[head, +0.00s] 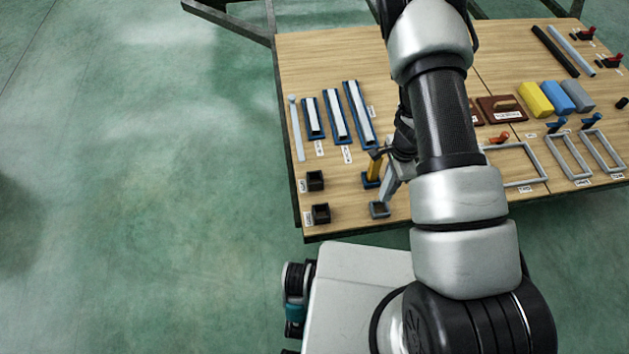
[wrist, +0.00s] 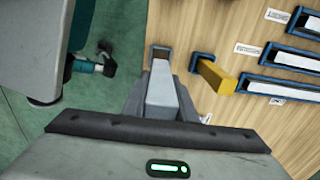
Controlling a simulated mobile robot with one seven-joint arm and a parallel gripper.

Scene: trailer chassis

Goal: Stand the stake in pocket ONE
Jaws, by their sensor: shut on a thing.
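A grey stake (wrist: 161,88) is clamped between the fingers of my gripper (wrist: 161,104) in the wrist view. It also shows in the head view (head: 390,188), leaning slightly. I cannot tell whether the tip is inside or just above the rim. A yellow stake (head: 374,165) stands in a blue pocket (head: 370,182) just beyond. My arm hides part of the gripper in the head view. No pocket label is readable.
Two black square boxes (head: 316,180) (head: 321,213) stand near the table's left edge. Blue trays with white strips (head: 338,118) lie behind, with a thin pale rod (head: 296,130) beside them. Grey frames (head: 519,165) and coloured blocks (head: 556,97) lie right of my arm.

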